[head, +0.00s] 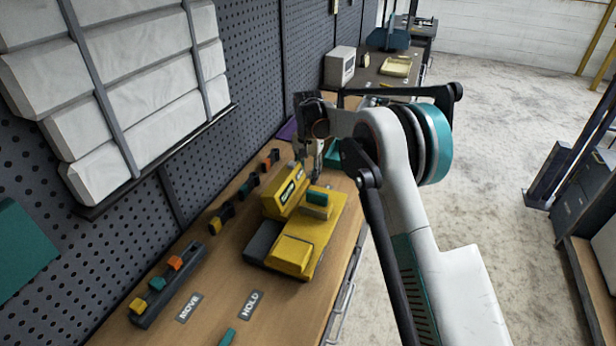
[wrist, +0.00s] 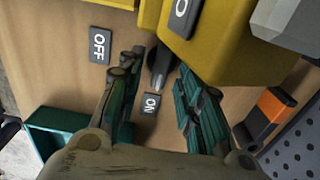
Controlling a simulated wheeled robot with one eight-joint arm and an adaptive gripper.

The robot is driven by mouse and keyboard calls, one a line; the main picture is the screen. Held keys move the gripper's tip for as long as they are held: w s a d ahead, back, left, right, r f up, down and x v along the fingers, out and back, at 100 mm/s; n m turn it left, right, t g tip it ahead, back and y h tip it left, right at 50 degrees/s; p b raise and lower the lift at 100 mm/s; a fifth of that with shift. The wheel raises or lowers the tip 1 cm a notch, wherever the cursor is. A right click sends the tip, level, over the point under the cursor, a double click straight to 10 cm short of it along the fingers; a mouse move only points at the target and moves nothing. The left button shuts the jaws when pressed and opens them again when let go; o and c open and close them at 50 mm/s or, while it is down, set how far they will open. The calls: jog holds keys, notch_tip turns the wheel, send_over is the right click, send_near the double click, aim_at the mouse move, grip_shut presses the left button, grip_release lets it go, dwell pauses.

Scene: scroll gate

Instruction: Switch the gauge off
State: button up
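The yellow gauge (head: 288,192) stands on the wooden bench in the head view. Its yellow body (wrist: 230,45) fills the upper right of the wrist view. A dark lever (wrist: 160,65) sticks out beside the body, its end towards the ON label (wrist: 151,103). The OFF label (wrist: 100,45) lies on the board to the left of the lever. My gripper (wrist: 158,82) is open, with a finger on each side of the lever. I cannot tell whether either finger touches it. In the head view my gripper (head: 312,155) is behind the gauge, its fingertips partly hidden.
A yellow base block (head: 318,240) adjoins the gauge. A strip with coloured knobs (head: 165,288) and MOVE (head: 188,307) and HOLD (head: 251,304) labels lie nearer. A teal bin (wrist: 70,125) and an orange-and-black item (wrist: 268,112) flank my gripper. A pegboard wall (head: 255,70) borders the bench.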

jog(key=shift+f, duration=0.25)
grip_shut()
